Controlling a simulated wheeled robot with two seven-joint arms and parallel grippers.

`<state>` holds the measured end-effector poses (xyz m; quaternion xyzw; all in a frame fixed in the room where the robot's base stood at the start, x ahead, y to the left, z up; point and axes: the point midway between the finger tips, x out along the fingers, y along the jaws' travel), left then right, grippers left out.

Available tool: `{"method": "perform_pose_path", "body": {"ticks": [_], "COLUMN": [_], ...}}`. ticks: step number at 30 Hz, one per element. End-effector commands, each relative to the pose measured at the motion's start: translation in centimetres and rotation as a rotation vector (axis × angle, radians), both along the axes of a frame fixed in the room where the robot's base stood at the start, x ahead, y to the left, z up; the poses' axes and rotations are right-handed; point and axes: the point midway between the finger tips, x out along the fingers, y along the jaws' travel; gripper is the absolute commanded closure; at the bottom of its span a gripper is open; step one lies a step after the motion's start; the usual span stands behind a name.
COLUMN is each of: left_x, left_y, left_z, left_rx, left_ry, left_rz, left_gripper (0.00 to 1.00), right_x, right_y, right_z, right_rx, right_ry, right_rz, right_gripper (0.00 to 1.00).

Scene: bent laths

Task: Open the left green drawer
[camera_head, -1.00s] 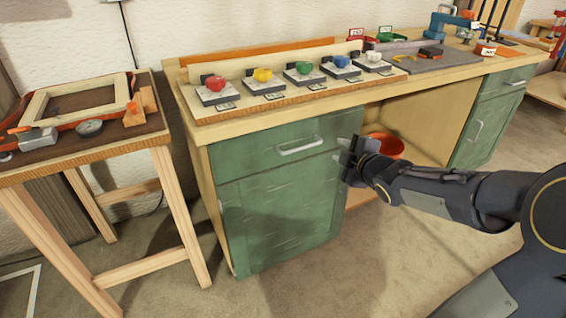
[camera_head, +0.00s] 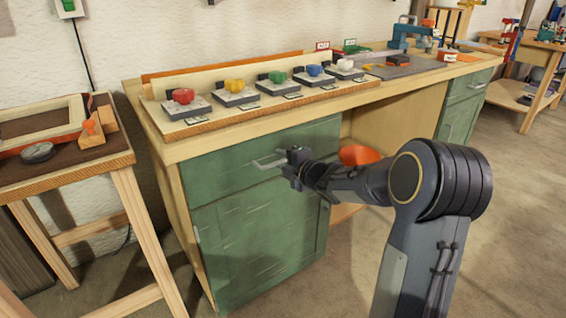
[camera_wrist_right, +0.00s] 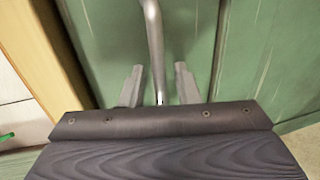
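The left green drawer (camera_head: 222,168) is the top front of the left cabinet under the workbench and looks closed. Its pale metal handle (camera_head: 266,161) shows partly, its right end hidden by my right gripper (camera_head: 291,166). In the right wrist view the handle bar (camera_wrist_right: 154,40) runs between the two grey fingers of my right gripper (camera_wrist_right: 159,86). The fingers are apart, one on each side of the bar, with a visible gap on both sides. The green front (camera_wrist_right: 108,40) lies just beyond the fingertips. My left gripper is not in view.
A green cabinet door (camera_head: 265,235) is below the drawer. The workbench (camera_head: 200,146) carries several colored knobs on blocks. A wooden side table (camera_head: 70,180) stands at the left. An orange bucket (camera_head: 360,155) sits under the bench. Floor in front is clear.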

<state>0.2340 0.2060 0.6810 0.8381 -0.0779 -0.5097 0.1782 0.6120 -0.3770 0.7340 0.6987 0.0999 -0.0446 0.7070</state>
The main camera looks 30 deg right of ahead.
Motion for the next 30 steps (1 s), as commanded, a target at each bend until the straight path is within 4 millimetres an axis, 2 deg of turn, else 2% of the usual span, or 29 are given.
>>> {"method": "perform_pose_path", "body": {"ticks": [6, 13, 30], "left_x": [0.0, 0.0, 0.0], "left_y": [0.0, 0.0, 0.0], "left_z": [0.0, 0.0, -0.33], "left_rx": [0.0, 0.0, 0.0], "left_ry": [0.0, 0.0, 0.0], "left_rz": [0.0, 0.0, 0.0], "left_gripper": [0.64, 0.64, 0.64], "right_x": [0.05, 0.02, -0.62], "right_y": [0.0, -0.01, -0.12], "right_z": [0.0, 0.0, -0.08], "right_rx": [0.001, 0.001, 0.002], "right_ry": [0.0, 0.0, 0.0], "right_rz": [0.0, -0.001, -0.002], "right_gripper": [0.71, 1.0, 1.0]}}
